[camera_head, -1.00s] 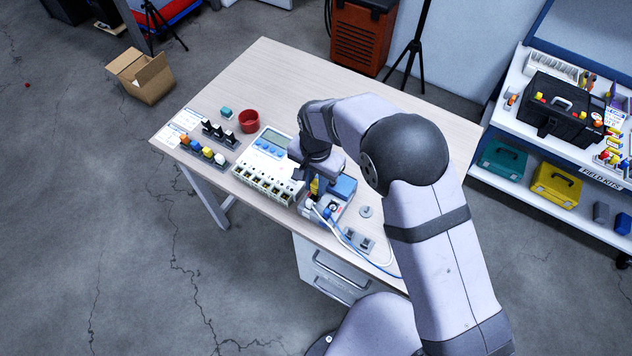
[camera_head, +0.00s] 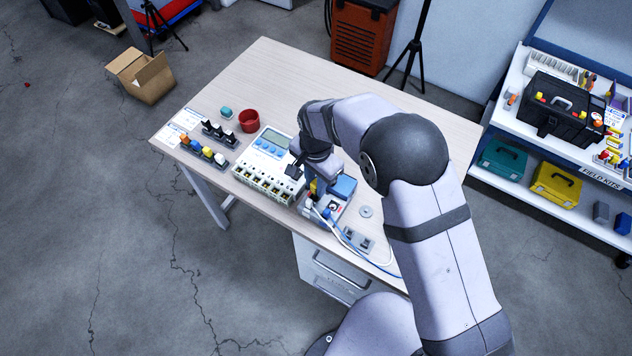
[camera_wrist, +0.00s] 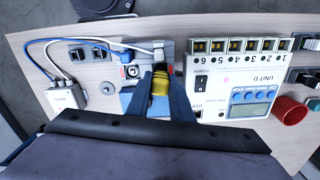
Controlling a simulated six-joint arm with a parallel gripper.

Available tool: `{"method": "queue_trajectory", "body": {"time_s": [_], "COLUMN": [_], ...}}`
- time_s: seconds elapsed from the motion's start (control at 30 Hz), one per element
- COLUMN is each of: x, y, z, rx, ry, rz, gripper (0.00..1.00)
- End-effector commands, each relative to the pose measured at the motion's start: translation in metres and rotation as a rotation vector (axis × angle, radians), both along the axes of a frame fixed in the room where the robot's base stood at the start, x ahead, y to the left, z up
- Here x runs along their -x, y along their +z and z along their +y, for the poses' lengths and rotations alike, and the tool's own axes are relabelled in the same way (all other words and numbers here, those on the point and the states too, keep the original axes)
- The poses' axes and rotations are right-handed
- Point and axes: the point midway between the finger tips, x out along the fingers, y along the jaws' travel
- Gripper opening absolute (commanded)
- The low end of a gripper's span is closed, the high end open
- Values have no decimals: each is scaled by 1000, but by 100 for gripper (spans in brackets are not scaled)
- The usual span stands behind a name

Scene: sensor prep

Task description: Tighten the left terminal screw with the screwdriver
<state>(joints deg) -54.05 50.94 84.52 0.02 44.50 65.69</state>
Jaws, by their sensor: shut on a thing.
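My gripper (camera_wrist: 160,96) is shut on the yellow-and-black handle of the screwdriver (camera_wrist: 160,82), between its two dark fingers. In the head view, the yellow handle (camera_head: 313,187) shows below my wrist, over the left part of the grey terminal unit (camera_head: 335,213). In the wrist view, the unit (camera_wrist: 128,82) has a white label and a round dark part beside the handle. A blue cable (camera_wrist: 95,40) and a white cable (camera_wrist: 90,48) run to its edge.
The white Unit D box (camera_head: 265,167) stands close left of the terminal unit. A grey slotted holder (camera_head: 358,239) and a round disc (camera_head: 366,211) lie to the right. A red cup (camera_head: 249,121) stands behind. The table's back right is clear.

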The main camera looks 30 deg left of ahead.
Motion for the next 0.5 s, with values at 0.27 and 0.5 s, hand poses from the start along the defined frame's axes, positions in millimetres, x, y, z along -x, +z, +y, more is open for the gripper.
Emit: {"method": "queue_trajectory", "body": {"time_s": [0.27, 0.5], "x": [0, 0], "y": [0, 0], "z": [0, 0], "rx": [0, 1], "ry": [-355, -659], "rz": [0, 1], "gripper": [0, 0]}}
